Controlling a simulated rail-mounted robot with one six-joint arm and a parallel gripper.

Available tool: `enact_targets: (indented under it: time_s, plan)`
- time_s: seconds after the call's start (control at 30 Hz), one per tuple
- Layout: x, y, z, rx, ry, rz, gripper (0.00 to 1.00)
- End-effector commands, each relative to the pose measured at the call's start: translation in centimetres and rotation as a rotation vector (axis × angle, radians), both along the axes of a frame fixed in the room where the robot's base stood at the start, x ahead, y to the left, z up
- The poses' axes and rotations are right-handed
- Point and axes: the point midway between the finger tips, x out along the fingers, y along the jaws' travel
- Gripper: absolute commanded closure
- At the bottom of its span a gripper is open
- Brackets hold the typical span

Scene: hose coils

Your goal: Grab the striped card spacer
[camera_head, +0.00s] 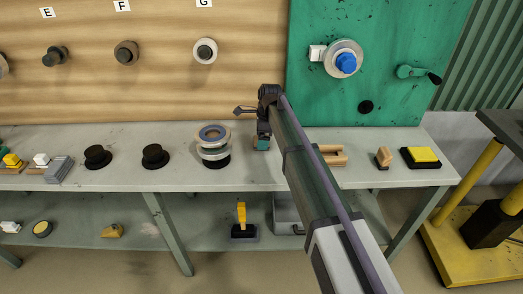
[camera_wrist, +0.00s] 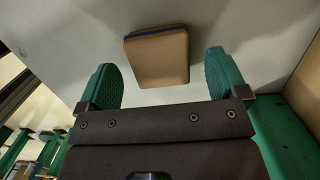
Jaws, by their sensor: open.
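A tan, card-coloured block with a dark blue band along its far edge (camera_wrist: 158,58) lies on the grey bench top in the wrist view. It looks like the striped card spacer. My gripper (camera_wrist: 163,82) is open, with one green finger to the left of the block and one to the right. Visible gaps separate the block from both fingers, and its near edge is close to the dark gripper body. In the head view my gripper (camera_head: 262,143) is low over the bench, and the block is mostly hidden behind it.
On the bench (camera_head: 195,180), a stack of pale rings (camera_head: 214,152) stands left of my gripper. A wooden piece (camera_head: 333,155) lies to the right, partly behind my arm. Further right are a small wooden block (camera_head: 384,156) and a yellow-topped pad (camera_head: 421,156). A green panel (camera_head: 400,35) rises behind.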

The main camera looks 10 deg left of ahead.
Motion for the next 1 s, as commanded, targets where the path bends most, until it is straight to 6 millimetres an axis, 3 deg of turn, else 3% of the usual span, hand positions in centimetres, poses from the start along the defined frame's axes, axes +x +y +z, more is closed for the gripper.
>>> enact_targets:
  time_s: [0.03,0.07,0.3,0.83,1.0]
  plan:
    - [-0.02,0.16,-1.95,0.0,0.0,0.0,0.08]
    - [-0.03,0.22,-2.2,0.0,0.0,0.0,0.08]
    - [-0.05,0.28,-1.82,0.0,0.0,0.0,0.08]
    - [-0.06,0.26,-1.82,0.0,0.0,0.0,0.59]
    - [-0.05,0.26,-1.82,0.0,0.0,0.0,0.62]
